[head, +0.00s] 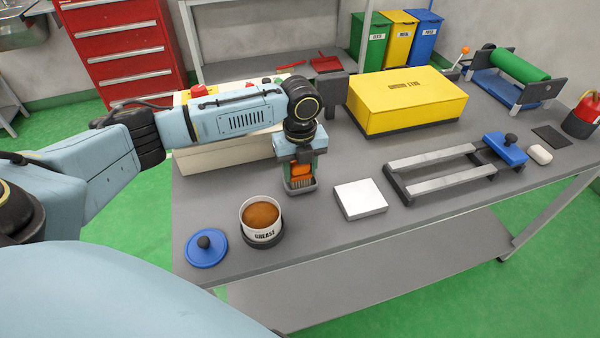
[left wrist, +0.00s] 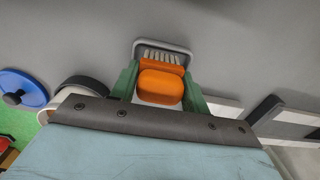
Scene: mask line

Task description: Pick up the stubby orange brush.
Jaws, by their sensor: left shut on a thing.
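The stubby orange brush (head: 301,171) has an orange body and pale bristles. It is between the fingers of my left gripper (head: 300,175), which is shut on it. In the left wrist view the brush (left wrist: 161,83) sits between the two green fingers of the gripper (left wrist: 160,88), bristles pointing away from the palm. A small grey tray (head: 301,191) is right at the bristle end, and its rim also shows in the left wrist view (left wrist: 163,45). I cannot tell whether the bristles touch the tray. My right gripper is not in view.
A grease tub (head: 262,220) stands open in front-left of the brush, with a blue lid (head: 206,248) beside it. A white block (head: 361,200) lies to the right. Beyond are a metal rail frame (head: 435,160), a blue block with a knob (head: 506,148) and a yellow box (head: 407,100).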

